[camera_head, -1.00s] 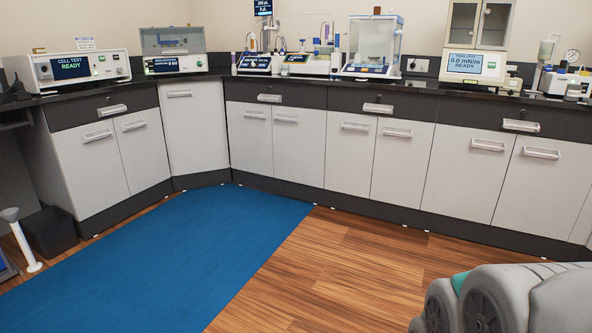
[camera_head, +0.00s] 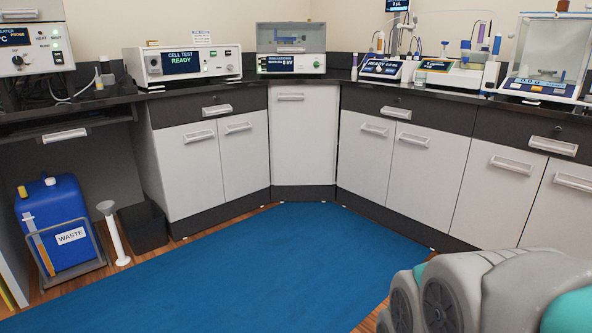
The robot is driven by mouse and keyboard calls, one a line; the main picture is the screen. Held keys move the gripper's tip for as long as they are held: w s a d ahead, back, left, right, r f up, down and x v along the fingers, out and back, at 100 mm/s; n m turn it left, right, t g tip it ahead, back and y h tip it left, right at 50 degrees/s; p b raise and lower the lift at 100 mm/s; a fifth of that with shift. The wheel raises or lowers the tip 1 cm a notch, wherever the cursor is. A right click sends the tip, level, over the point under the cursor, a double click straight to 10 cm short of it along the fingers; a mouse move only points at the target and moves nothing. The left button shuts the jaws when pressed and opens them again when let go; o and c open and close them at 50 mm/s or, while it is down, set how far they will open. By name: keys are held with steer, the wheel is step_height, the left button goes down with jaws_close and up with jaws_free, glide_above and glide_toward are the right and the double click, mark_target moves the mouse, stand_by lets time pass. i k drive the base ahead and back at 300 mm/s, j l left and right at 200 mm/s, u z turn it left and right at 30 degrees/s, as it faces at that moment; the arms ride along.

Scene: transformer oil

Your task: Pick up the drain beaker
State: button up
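I cannot pick out the drain beaker for certain. A small clear glass vessel (camera_head: 420,78) stands on the counter between two bench instruments at the right; it is too small to tell whether it is the beaker. Part of my arm shows at the lower right, grey with teal patches. My gripper is out of view.
A black counter (camera_head: 240,88) runs along the walls above grey cabinets, carrying a cell tester (camera_head: 182,64) and other instruments. A blue waste container (camera_head: 52,215) and a white funnel stand (camera_head: 113,235) are on the floor at left. The blue mat (camera_head: 270,265) is clear.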

mark_target(421, 76)
steer(key=i+j+z, duration=1.1)
steer(key=i+j, duration=0.15)
steer(key=j, duration=0.15)
steer(key=i+j+z, duration=0.1)
steer(key=i+j, duration=0.5)
